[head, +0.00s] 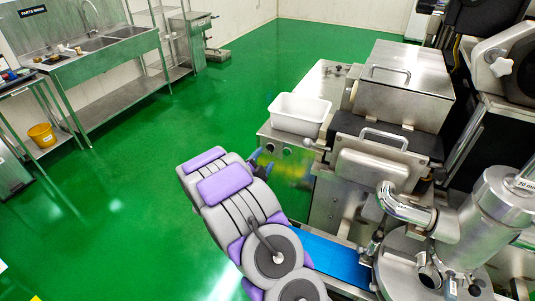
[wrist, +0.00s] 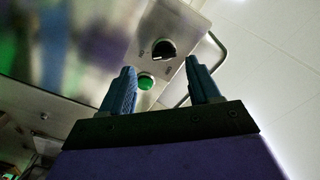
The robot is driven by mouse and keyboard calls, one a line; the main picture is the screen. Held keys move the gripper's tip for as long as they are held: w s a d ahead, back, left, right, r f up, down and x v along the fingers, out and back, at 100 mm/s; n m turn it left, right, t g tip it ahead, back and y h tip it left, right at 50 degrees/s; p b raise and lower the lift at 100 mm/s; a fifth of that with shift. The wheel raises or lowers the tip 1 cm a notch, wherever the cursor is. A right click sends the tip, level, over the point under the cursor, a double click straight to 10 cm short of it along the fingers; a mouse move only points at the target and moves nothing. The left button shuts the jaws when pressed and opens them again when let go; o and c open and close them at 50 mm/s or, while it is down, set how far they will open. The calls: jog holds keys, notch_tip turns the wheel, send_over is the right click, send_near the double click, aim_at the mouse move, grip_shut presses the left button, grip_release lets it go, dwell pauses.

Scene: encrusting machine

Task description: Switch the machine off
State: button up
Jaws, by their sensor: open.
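The encrusting machine (head: 385,165) is a large steel unit on the right of the head view. In the wrist view its steel control panel (wrist: 190,35) carries a black rotary knob (wrist: 163,49) with a light mark and a lit green button (wrist: 146,82). My gripper (wrist: 160,67) is open, with two blue fingers apart and nothing between them. The knob shows between and beyond the fingertips, and I see no contact. In the head view my gripper (head: 258,157) is mostly hidden behind my arm, close to the machine's front panel (head: 300,160).
A white bin (head: 300,114) sits on the machine top near the panel. A blue conveyor belt (head: 330,256) runs below, right of my arm. A steel sink bench (head: 110,55) and a yellow bucket (head: 42,135) stand at the left. The green floor (head: 120,180) between is clear.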

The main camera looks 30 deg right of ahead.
aim_at(269, 150)
jog(key=x, duration=0.2)
jog(key=shift+w+d, duration=0.1)
jog(key=shift+d, duration=0.15)
jog(key=shift+w+d+r, duration=0.1)
jog(key=shift+w+d, duration=0.55)
jog(key=shift+d, duration=0.2)
jog(key=shift+c, duration=1.4)
jog(key=shift+a, duration=0.5)
jog(key=c, duration=0.8)
